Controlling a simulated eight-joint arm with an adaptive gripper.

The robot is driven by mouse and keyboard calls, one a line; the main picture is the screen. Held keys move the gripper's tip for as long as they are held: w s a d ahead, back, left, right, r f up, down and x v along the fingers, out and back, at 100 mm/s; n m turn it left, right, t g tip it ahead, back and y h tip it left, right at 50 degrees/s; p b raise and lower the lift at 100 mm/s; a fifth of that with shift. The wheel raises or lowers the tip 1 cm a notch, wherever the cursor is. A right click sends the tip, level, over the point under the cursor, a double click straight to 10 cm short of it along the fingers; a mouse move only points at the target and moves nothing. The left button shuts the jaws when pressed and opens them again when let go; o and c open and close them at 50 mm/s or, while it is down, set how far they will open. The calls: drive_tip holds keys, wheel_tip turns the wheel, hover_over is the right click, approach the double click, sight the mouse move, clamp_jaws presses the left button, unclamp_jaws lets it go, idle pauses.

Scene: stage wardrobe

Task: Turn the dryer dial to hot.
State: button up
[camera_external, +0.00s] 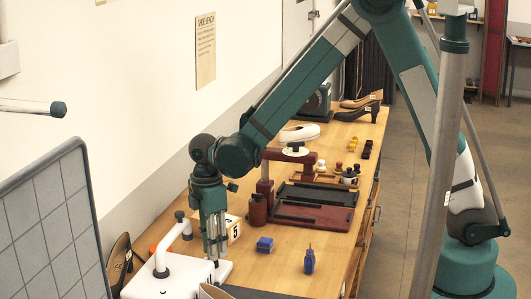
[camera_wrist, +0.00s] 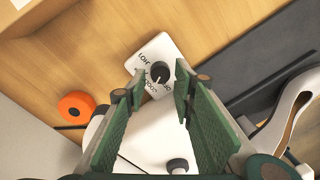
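The dryer is a white unit (camera_external: 160,285) with a curved white pipe (camera_external: 180,232) at the table's near left. In the wrist view, a black dial knob (camera_wrist: 160,72) sits on a white plate with black lettering around it. The lettering is rotated and partly hidden, and I cannot tell which mark the dial points to. My gripper (camera_wrist: 161,92) is open and empty, its green fingers pointing at the dial, which shows between and just beyond the fingertips. In the external view my gripper (camera_external: 215,254) points down beside the dryer, and the dial is hidden there.
An orange roll (camera_wrist: 76,107) lies left of the dial; a dark flat panel (camera_wrist: 275,55) lies to its right. A dark red press (camera_external: 265,188) and trays (camera_external: 312,217) stand behind.

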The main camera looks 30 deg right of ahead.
drive_tip(key=shift+f, duration=1.55)
drive_tip(key=shift+c, duration=0.7)
drive_tip(key=c, duration=0.5)
